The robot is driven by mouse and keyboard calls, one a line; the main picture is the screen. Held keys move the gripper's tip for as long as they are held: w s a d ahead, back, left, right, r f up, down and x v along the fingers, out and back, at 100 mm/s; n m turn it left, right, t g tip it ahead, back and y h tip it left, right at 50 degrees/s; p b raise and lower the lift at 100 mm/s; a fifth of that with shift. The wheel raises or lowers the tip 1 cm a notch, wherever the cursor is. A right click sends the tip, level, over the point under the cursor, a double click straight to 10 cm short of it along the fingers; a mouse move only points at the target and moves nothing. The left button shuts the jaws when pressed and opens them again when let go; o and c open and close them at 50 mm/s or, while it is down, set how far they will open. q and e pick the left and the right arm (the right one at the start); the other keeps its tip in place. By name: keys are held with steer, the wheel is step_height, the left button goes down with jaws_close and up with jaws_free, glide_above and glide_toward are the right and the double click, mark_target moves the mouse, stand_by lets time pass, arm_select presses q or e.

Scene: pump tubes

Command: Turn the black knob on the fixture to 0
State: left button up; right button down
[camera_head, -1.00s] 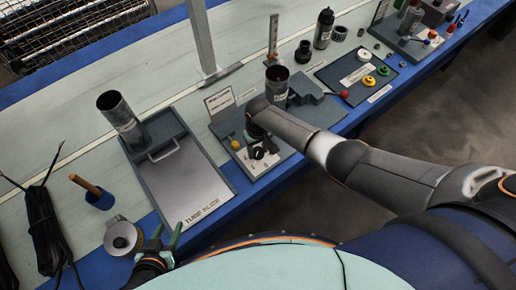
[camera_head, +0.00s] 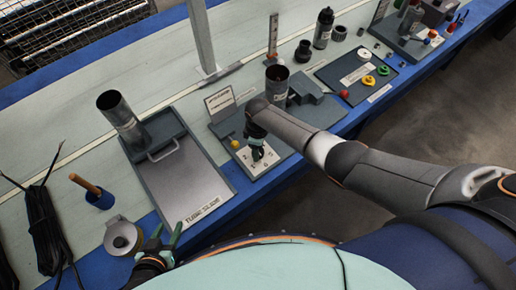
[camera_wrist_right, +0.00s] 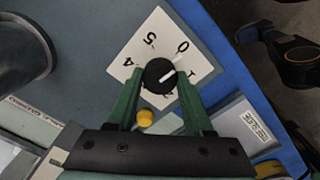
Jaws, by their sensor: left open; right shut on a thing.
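The black knob (camera_wrist_right: 160,74) sits on a white dial plate (camera_wrist_right: 141,49) with printed numbers, including 0, 1, 4 and 5. Its white mark slants toward the side between 0 and 1. My right gripper (camera_wrist_right: 159,80) is shut on the knob, with a green finger on each side. In the head view, the right gripper (camera_head: 257,149) reaches down onto the dial plate (camera_head: 268,163) and mostly hides the knob. My left gripper (camera_head: 166,236) is open and empty at the bench's front edge.
A yellow knob (camera_wrist_right: 145,118) sits close to the right fingers.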

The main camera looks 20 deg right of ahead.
steer(key=shift+n, duration=0.6)
steer(key=shift+c, duration=1.4)
jaws_free()
step_height(320, 180, up, 13)
steer(key=p, duration=0.3)
steer(key=shift+f, duration=0.2)
